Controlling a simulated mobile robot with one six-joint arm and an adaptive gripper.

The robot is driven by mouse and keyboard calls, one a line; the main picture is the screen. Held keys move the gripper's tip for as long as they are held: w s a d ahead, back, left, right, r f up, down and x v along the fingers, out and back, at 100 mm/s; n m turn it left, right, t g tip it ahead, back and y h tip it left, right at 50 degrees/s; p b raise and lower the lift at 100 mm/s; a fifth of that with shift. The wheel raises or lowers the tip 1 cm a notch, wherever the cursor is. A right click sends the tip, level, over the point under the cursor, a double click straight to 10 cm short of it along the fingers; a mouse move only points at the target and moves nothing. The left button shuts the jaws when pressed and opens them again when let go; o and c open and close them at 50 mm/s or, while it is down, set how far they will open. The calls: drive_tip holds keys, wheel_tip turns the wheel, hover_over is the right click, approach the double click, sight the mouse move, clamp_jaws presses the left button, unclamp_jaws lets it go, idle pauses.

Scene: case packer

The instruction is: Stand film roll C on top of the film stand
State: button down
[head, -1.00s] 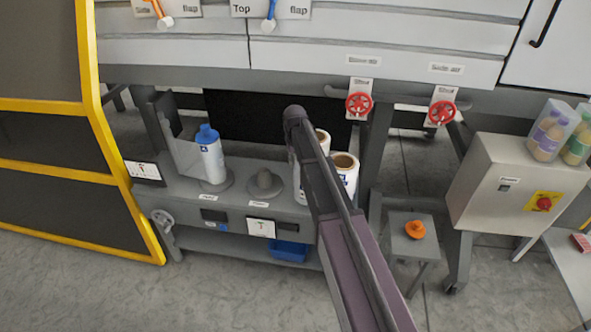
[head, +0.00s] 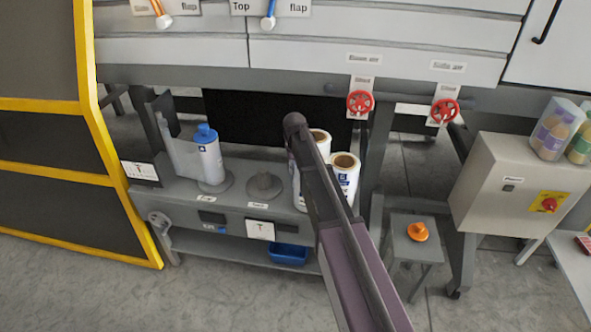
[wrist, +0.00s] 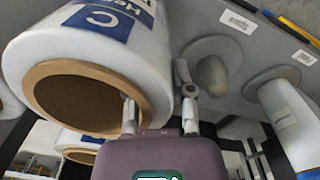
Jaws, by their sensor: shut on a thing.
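Film roll C (wrist: 140,45), white with a blue "C" label and a brown core, fills the upper left of the wrist view, its open end facing the camera. My gripper (wrist: 157,98) is shut on its wall, one finger at the core's rim and the other outside. In the head view my arm hides the gripper and part of the white rolls (head: 344,178); I cannot tell there which one is held. A bare grey round base with a short blunt peg, apparently the film stand (head: 264,186), is left of the arm. It shows right of the roll in the wrist view (wrist: 212,75).
A white cylinder with a blue top (head: 208,155) stands on another round base left of the peg. Another roll's brown core (wrist: 82,155) shows below roll C. A blue bin (head: 288,254) sits on the lower shelf. Red handwheels (head: 360,104) hang above right.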

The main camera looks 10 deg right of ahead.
drive_tip(key=shift+c, duration=2.4)
unclamp_jaws()
wheel_tip(320, 180, up, 12)
drive_tip(key=p, duration=1.2)
drive_tip(key=shift+a, duration=0.15)
drive_tip(key=s+d, duration=0.2)
drive_tip(key=s, duration=1.2)
drive_tip(key=s+d+m, duration=0.1)
drive_tip(key=s+d, duration=0.1)
drive_tip(key=s, duration=1.2)
drive_tip(key=shift+s, duration=0.35)
drive_tip(key=shift+d, duration=0.1)
